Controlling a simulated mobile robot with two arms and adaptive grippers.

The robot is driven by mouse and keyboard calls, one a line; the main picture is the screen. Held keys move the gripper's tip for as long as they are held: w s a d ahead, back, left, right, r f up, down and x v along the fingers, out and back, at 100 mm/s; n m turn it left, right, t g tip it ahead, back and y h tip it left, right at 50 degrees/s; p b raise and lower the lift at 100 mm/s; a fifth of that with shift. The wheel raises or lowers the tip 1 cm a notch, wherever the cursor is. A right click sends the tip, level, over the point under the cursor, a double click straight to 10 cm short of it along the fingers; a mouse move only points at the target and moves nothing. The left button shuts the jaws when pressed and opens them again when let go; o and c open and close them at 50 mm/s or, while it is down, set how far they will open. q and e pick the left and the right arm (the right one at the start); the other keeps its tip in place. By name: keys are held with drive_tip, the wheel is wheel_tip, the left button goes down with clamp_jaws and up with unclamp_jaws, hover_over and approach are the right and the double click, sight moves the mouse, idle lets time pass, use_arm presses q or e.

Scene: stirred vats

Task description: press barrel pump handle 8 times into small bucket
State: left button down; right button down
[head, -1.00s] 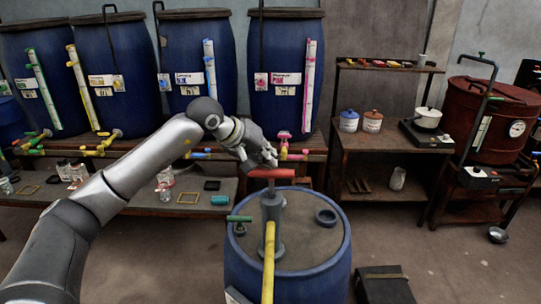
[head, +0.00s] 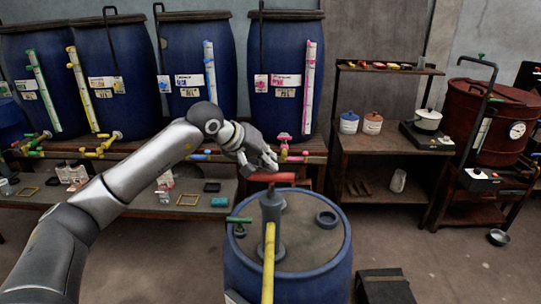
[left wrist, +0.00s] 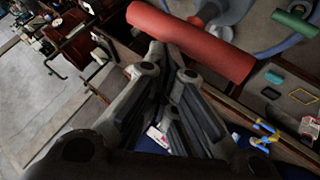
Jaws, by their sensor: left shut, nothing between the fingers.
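The blue barrel (head: 340,262) stands in the front middle of the head view. The grey pump (head: 272,215) rises from its lid, with a red handle (head: 285,177) on top and a yellow spout (head: 268,265) running toward me. My left gripper (head: 264,164) is shut and empty, just above the handle's left part. In the left wrist view the red handle (left wrist: 192,43) lies across, close by the shut fingers (left wrist: 168,68); whether they touch it I cannot tell. I cannot make out the small bucket. My right gripper is not in view.
A green handle (head: 239,219) sticks out left of the pump. A dark ring (head: 327,218) is on the lid. Several large blue vats stand behind on a bench. A wooden shelf (head: 395,145) and a red vat (head: 489,115) are at the right. A black case (head: 387,287) lies front right.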

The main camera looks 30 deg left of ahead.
use_arm(q)
drive_tip(key=shift+f+b, duration=0.95)
drive_tip(key=shift+f, duration=0.4)
idle(0.5)
drive_tip(key=shift+w+r+p, duration=0.1)
drive_tip(key=shift+r+p, duration=2.3)
drive_tip(key=shift+r, duration=1.3)
drive_tip(key=shift+r, duration=0.3)
drive_tip(key=shift+r+p, duration=2)
drive_tip(key=shift+r, duration=0.75)
